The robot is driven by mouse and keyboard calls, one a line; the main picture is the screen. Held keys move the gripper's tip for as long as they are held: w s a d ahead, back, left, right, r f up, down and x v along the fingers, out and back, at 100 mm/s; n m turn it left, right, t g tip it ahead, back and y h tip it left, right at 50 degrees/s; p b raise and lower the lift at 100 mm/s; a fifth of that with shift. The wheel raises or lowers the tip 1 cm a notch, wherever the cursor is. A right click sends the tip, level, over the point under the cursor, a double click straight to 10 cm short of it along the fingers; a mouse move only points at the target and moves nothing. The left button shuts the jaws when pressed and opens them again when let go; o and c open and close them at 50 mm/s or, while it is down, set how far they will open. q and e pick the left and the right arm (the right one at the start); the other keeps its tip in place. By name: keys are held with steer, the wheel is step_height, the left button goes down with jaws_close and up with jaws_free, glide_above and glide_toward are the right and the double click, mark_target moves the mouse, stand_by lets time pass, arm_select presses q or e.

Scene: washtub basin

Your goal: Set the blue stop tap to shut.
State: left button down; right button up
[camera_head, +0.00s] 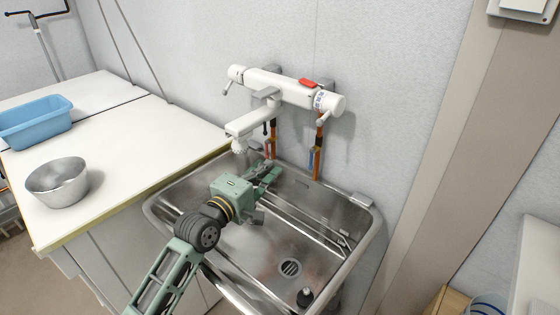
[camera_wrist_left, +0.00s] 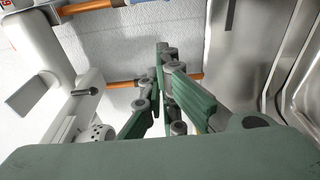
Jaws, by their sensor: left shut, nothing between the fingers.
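A small blue part, which looks like the blue stop tap (camera_head: 311,158), is on the right-hand copper pipe below the white mixer. A blue-grey part of that pipe, probably the same tap (camera_wrist_left: 157,3), shows at the top edge of the left wrist view. Its handle setting cannot be made out. My left gripper (camera_head: 274,173) is shut and empty above the back of the basin, to the left of the blue part and apart from it. In the left wrist view, its closed fingers (camera_wrist_left: 164,52) overlap the other copper pipe (camera_wrist_left: 185,77).
The white mixer (camera_head: 285,90) and its spout (camera_head: 252,122) hang above my left gripper. The steel basin (camera_head: 335,262) lies below, with a dark bottle (camera_head: 305,297) at its front. A blue tub (camera_head: 35,125) and a metal bowl (camera_head: 57,185) stand on the left counter.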

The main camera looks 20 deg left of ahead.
mark_target(311, 160)
arm_select(q)
steer(key=w+d+p, duration=0.1)
steer(key=w+d, duration=0.4)
steer(key=w, duration=0.1)
steer(key=shift+w+p, duration=0.15)
steer(key=shift+p, duration=0.15)
arm_select(e)
steer(key=shift+s+a+r, duration=0.15)
steer(key=shift+s+r, duration=0.65)
arm_select(q)
steer(key=shift+d, duration=0.15)
arm_select(e)
steer(key=shift+r, duration=0.15)
arm_select(q)
steer(key=shift+d+f+n+p, duration=0.1)
steer(key=shift+n+p, duration=0.3)
arm_select(e)
steer(key=shift+w+r, duration=0.25)
